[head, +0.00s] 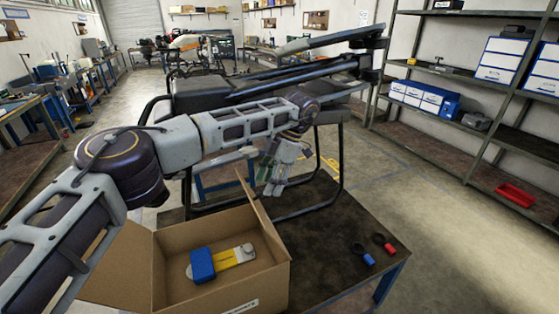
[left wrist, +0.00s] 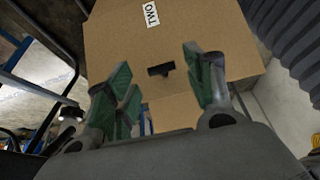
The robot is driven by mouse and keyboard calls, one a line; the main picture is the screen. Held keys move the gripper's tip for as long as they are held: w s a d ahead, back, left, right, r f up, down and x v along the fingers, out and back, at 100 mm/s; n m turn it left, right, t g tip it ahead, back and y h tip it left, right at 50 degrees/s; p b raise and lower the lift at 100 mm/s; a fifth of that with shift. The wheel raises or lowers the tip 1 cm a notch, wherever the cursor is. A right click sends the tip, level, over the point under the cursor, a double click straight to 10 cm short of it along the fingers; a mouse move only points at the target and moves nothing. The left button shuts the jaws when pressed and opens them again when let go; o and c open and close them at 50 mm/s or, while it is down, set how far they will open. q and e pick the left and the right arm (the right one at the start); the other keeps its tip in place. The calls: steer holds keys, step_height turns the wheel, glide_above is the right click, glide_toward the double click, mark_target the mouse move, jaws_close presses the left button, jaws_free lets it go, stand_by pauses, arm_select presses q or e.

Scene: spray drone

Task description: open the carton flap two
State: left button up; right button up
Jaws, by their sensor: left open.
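The open brown carton (head: 222,290) stands at the table's front left. One flap (head: 118,268) lies folded out to the left, and another flap (head: 262,222) stands up steeply along the right side. In the left wrist view a brown cardboard panel (left wrist: 215,35) bears a label "TWO" (left wrist: 151,14) and a small dark tab or slot (left wrist: 161,69). My left gripper (head: 273,182) is open beyond the standing flap, its fingers pointing down. In the left wrist view its green-padded fingers (left wrist: 162,85) are spread either side of the dark mark; contact cannot be told. My right gripper is not in view.
A blue and yellow device (head: 222,262) lies inside the carton. Small blue (head: 369,260) and red (head: 390,248) pieces with black loops lie on the table's right (head: 335,250). A large black drone frame (head: 260,90) stands behind my left arm. Shelves (head: 480,150) line the right.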

arm_select(q)
steer(key=v, duration=0.7)
steer(key=shift+d, duration=0.25)
steer(key=shift+r, duration=0.1)
